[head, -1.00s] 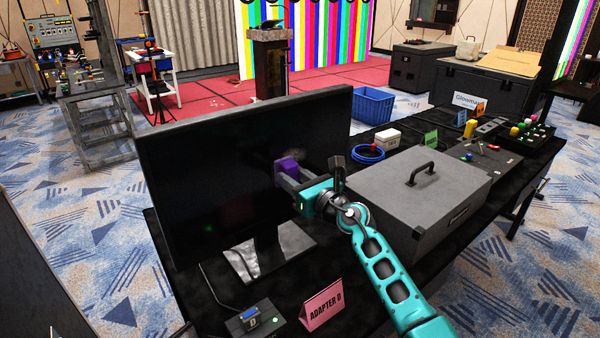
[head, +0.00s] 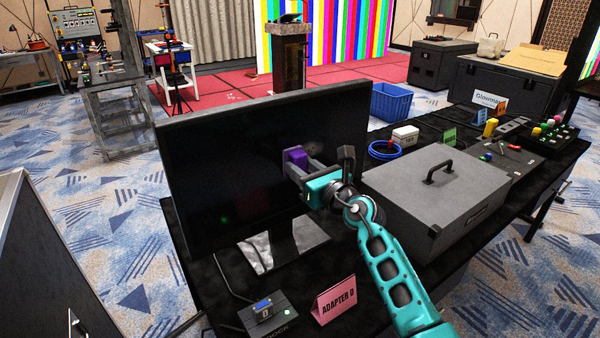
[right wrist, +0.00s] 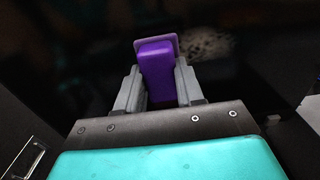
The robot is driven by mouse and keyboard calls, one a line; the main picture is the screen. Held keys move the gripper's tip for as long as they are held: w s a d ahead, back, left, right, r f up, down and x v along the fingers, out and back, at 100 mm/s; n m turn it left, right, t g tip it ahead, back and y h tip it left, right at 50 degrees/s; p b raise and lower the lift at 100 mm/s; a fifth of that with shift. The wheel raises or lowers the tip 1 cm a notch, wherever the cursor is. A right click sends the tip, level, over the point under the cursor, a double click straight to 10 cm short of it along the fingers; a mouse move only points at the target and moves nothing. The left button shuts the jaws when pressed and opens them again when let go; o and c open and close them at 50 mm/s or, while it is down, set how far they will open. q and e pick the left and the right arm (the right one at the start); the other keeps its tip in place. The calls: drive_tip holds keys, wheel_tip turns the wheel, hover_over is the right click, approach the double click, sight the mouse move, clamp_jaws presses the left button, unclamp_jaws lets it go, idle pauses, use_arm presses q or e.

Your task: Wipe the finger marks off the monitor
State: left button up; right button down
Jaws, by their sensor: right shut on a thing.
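The monitor (head: 215,170) stands on the black table with its dark screen facing me. My right gripper (head: 297,166) is shut on a purple wiping block (head: 294,157) with a thin greyish pad at its front. The pad is at the screen, right of its middle; I cannot tell whether it touches. In the right wrist view, the gripper (right wrist: 158,88) holds the purple block (right wrist: 155,70) between its grey fingers. A pale speckled smudge (right wrist: 214,44) shows on the screen just right of the block. My left gripper is not in view.
A grey case with a handle (head: 430,195) stands right of the monitor, close to my right arm. A small dock box (head: 267,314) and a pink "ADAPTER D" sign (head: 335,299) are in front. A blue cable coil (head: 384,149) and a white box (head: 405,135) lie behind the case.

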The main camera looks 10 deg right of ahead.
drive_tip(key=shift+w+d+b, duration=0.35)
drive_tip(key=shift+d+b, duration=0.05)
drive_tip(key=shift+d, duration=0.45)
drive_tip(key=shift+w+d+b, duration=0.35)
drive_tip(key=shift+d+b, duration=0.1)
drive_tip(key=shift+d, duration=0.4)
drive_tip(key=shift+w+d+b, duration=0.35)
drive_tip(key=shift+d+b, duration=0.05)
drive_tip(key=shift+d, duration=0.45)
drive_tip(key=shift+w+d+r, duration=0.1)
drive_tip(key=shift+w+d, duration=0.1)
drive_tip(key=shift+d, duration=0.25)
drive_tip(key=shift+w+d+b, duration=0.35)
drive_tip(key=shift+d+b, duration=0.25)
drive_tip(key=shift+d, duration=0.2)
drive_tip(key=shift+w+d+b, duration=0.3)
drive_tip(key=shift+d+b, duration=0.3)
drive_tip(key=shift+d, duration=0.15)
drive_tip(key=shift+s, duration=0.1)
drive_tip(key=shift+s+d+p, duration=0.25)
drive_tip(key=shift+s+p, duration=0.25)
drive_tip(key=shift+p, duration=0.15)
drive_tip(key=shift+p+v, duration=1)
drive_tip(key=shift+v, duration=1.4)
